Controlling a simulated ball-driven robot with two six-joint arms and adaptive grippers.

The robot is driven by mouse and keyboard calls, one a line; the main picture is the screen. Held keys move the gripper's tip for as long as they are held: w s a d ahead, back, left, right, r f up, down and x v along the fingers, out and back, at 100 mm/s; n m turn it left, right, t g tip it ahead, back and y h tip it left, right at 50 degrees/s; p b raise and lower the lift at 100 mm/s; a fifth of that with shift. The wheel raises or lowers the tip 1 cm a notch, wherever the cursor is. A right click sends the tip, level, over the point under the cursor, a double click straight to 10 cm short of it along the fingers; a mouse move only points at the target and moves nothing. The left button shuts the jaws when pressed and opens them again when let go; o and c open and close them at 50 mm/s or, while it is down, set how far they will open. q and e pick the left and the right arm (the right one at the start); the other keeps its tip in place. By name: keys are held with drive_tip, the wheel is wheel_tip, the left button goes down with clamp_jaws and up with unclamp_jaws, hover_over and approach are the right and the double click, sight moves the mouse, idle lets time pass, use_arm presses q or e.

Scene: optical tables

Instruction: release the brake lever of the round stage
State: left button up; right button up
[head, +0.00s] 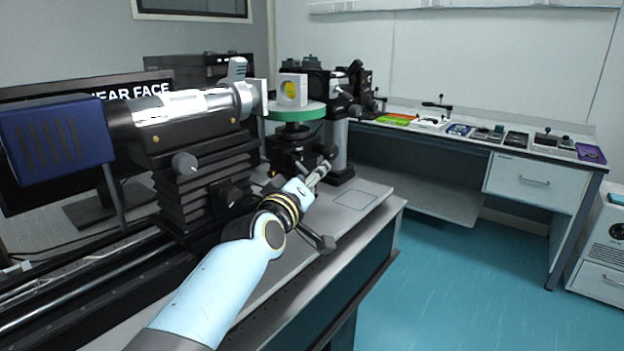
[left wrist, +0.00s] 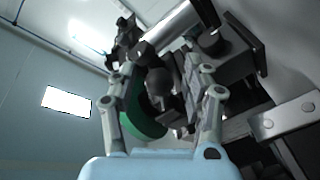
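The round stage (head: 296,112) is a green disc on a dark mount at the end of the optical bench. A white block with a yellow round face stands on it. My left gripper (head: 322,172) reaches toward the mount just below the disc. In the left wrist view my left gripper (left wrist: 160,88) has its two fingers apart. The green disc (left wrist: 140,118) shows behind the left finger. A dark rounded knob (left wrist: 160,82) shows between the fingers; I cannot tell whether it is the brake lever or whether it is touched. My right gripper is not in view.
A large instrument with a blue box (head: 60,145) and a silver barrel (head: 185,107) stands left of the stage. The grey bench top (head: 358,200) is bare right of the gripper. A side table (head: 460,142) with trays and small parts stands along the far wall.

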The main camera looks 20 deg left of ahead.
use_arm(q)
drive_tip(key=c, duration=0.9)
clamp_jaws()
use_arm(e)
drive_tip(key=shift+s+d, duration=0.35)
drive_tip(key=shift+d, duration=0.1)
